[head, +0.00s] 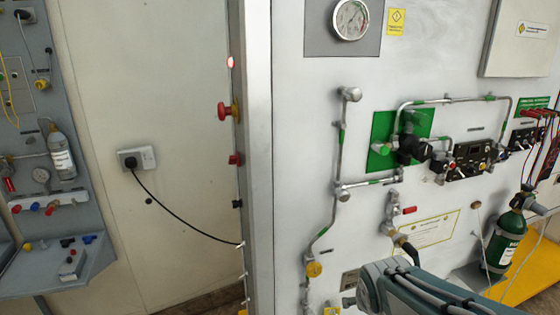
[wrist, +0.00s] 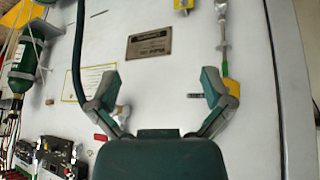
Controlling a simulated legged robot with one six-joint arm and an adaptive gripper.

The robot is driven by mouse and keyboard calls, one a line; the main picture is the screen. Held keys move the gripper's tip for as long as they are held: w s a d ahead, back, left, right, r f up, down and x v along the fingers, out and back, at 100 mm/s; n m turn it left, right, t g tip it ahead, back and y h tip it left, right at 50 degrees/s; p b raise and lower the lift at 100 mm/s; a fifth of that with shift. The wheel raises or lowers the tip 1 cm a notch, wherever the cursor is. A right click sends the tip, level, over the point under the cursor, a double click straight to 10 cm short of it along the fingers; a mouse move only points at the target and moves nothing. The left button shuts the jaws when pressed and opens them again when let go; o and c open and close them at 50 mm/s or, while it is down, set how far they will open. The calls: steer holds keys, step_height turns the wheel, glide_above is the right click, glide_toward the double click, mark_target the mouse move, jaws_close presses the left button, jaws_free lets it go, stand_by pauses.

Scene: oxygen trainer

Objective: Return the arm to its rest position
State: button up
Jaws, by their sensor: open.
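My gripper (wrist: 160,86) is open in the wrist view, its two grey-and-teal fingers spread wide. I see nothing between the fingers but the white panel behind them. In the head view, part of my own arm (head: 420,290) reaches in from the bottom right, in front of the panel's lower part. I cannot make out the gripper's fingers in the head view. The white trainer panel (head: 290,120) fills the right side there.
The panel carries a pressure gauge (head: 351,19), metal pipes, a black regulator (head: 413,149) and a control block (head: 470,160). A green cylinder (head: 505,237) stands at the right; it also shows in the wrist view (wrist: 20,65). A black cable (head: 180,217) hangs at the left.

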steer(key=s+a+r, duration=0.1)
steer(key=s+r, duration=0.2)
steer(key=s, duration=0.4)
steer(key=s+a+r+y, duration=0.1)
steer(key=s+r, duration=0.2)
steer(key=s, duration=0.4)
steer(key=shift+s+r, duration=0.25)
stand_by(2.2)
